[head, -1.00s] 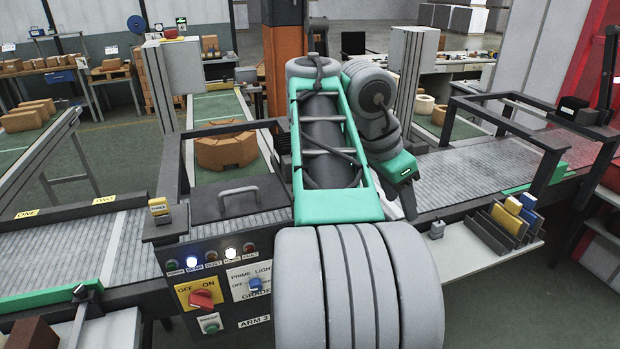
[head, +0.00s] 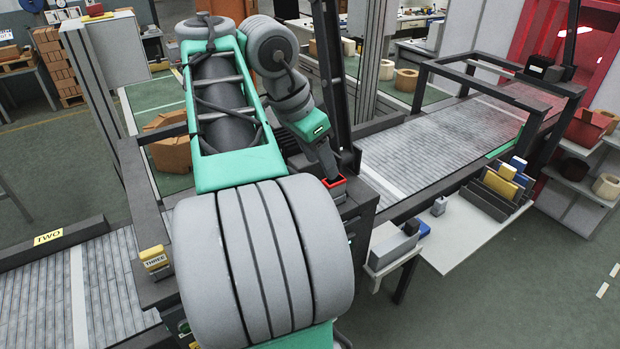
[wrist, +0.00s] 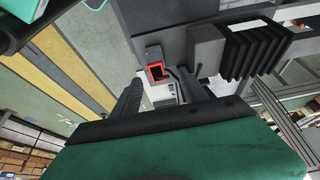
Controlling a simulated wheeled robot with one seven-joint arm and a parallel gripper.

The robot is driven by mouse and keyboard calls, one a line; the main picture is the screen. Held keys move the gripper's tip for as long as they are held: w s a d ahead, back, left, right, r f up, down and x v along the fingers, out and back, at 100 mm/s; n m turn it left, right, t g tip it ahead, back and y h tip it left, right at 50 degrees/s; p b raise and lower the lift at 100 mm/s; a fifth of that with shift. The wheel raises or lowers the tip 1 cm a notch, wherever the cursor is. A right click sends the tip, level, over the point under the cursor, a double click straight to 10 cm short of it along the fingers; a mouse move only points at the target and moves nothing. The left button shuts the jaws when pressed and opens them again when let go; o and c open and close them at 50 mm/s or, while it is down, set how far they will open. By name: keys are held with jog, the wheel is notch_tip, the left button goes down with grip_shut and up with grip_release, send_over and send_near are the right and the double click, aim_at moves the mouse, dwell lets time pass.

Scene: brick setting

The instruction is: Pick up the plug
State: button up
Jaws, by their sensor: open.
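My gripper (head: 328,168) points down at the right end of the dark machine, beside the conveyor. In the wrist view my gripper (wrist: 158,82) is open, with its two dark fingers apart. A dark block with a red-rimmed opening (wrist: 155,71) lies just past the fingertips, close to the line between them. The red rim (head: 334,182) also shows directly below the gripper in the head view. A thin dark cable (wrist: 181,82) runs near the right finger. I cannot tell for certain which part is the plug; contact with the fingers is not clear.
A grey block (head: 393,247) with a blue part sits on a low shelf right of the gripper. A small grey piece (head: 439,206) and a dark slotted rack (head: 490,203) stand on the white side table (head: 462,245). The conveyor (head: 430,140) behind is clear.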

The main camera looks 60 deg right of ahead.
aim_at(334, 182)
jog(key=b+x, duration=0.1)
jog(key=x, duration=0.1)
jog(key=b+x, duration=0.2)
jog(key=x, duration=0.1)
jog(key=s+b+x, duration=0.1)
jog(key=b+x, duration=0.1)
jog(key=x, duration=0.1)
jog(key=shift+r, duration=0.1)
jog(key=shift+w+r, duration=0.1)
jog(key=shift+c, duration=0.3)
grip_shut()
